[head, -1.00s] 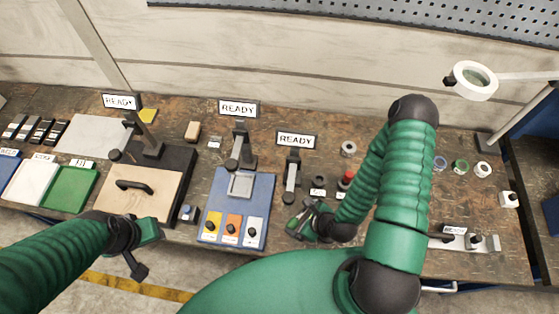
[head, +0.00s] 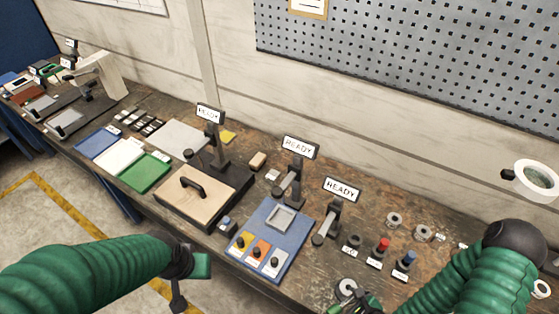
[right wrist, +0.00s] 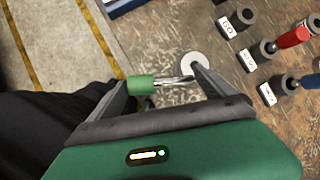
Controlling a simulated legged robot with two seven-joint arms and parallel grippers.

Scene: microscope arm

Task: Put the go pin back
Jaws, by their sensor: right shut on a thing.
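My right gripper (right wrist: 162,82) is shut on the go pin (right wrist: 142,86), which has a green handle and a bare metal shaft lying across between the fingers. In the head view this gripper (head: 354,306) shows only partly at the bottom edge. The black holder by the GO label (right wrist: 243,18) stands beyond it with no handle in it; it also shows in the head view (head: 352,241). My left gripper (head: 188,272) hangs in front of the bench edge, and its jaws are not clear.
A red-handled gauge (head: 383,245) and a blue-handled gauge (head: 408,259) stand in holders right of the empty one. A round metal disc (right wrist: 193,64) lies under my right fingertips. A blue panel (head: 268,243) and READY signs (head: 342,189) stand to the left.

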